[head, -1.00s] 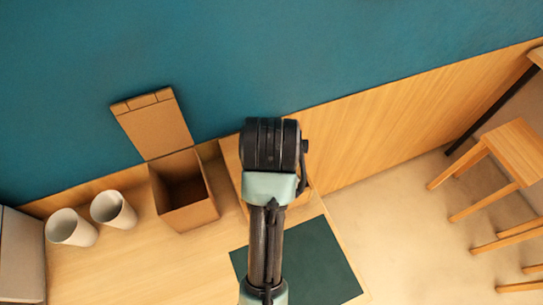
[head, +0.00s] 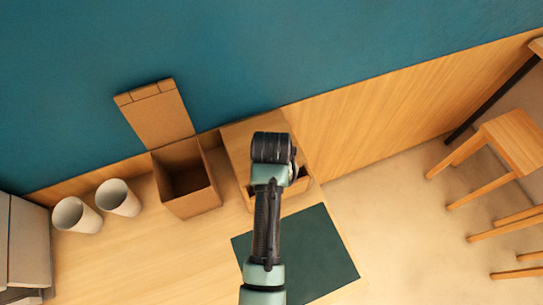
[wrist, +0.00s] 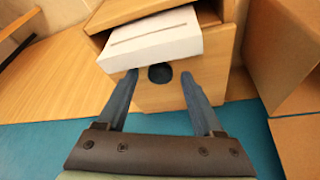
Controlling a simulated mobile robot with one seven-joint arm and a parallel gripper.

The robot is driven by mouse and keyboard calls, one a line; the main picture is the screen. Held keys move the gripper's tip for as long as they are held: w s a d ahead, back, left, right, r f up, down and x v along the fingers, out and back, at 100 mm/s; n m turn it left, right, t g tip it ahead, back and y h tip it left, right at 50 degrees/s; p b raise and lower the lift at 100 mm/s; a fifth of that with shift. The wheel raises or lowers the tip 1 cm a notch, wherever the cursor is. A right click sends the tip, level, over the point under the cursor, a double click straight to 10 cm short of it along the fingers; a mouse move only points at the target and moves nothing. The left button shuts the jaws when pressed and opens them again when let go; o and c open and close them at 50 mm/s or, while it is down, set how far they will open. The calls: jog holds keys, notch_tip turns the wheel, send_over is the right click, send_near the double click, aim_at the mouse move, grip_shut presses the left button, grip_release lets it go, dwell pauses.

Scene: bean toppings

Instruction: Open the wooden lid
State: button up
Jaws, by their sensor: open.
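A wooden box (head: 237,140) stands against the wall, partly hidden behind my arm in the head view. Its flat top looks closed there. A white flat block (wrist: 150,42) lies just beyond the hole, in or over an opening of the box. My gripper (wrist: 159,76) is open and empty, its fingertips on either side of the hole. Whether they touch the panel is unclear. In the head view the fingers are hidden behind my wrist.
Left of the wooden box stands an open brown box (head: 185,205) with its lid (head: 157,113) raised. Two white cups (head: 118,198) stand further left. A dark green mat (head: 310,250) lies in front on the counter. A wooden stool (head: 515,145) is at the right.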

grip_shut()
dwell(0.4)
dwell(1.1)
